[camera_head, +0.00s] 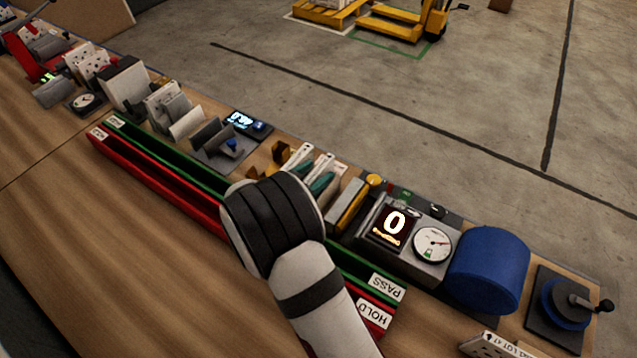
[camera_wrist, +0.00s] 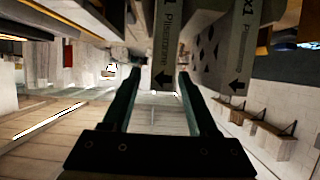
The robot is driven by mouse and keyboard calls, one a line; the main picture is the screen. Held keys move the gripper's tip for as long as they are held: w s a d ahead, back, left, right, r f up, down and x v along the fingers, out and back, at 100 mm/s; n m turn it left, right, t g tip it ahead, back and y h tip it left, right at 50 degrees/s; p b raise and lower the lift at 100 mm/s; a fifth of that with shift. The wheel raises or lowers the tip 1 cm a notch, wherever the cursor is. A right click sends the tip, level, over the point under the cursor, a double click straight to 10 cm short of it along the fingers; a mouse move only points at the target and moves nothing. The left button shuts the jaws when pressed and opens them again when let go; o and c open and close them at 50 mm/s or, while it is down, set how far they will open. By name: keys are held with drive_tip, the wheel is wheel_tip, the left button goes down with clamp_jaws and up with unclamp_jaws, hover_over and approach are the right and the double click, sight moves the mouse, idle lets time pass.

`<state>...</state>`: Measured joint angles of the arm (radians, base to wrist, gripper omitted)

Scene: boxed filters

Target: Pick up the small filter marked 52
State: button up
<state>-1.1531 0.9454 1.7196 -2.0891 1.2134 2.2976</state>
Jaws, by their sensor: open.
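In the wrist view my gripper (camera_wrist: 160,75) is open, its two dark fingers apart. A narrow grey boxed filter (camera_wrist: 168,45) with dark lettering and an arrow shows between the fingertips, and I cannot tell its depth. A similar box (camera_wrist: 238,50) is to its right, outside the fingers. No 52 is readable on either. I cannot tell which one is the small filter marked 52.
A long green channel marked PASS (camera_head: 388,284) and a red one marked HOLD (camera_head: 374,313) run under my arm. A display reading 0 (camera_head: 394,222), a dial (camera_head: 432,244) and a blue roll (camera_head: 490,268) are on the right. The wooden table (camera_head: 130,270) is clear at the left front.

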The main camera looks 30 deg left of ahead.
drive_tip(key=shift+x, duration=0.75)
clamp_jaws()
idle(0.9)
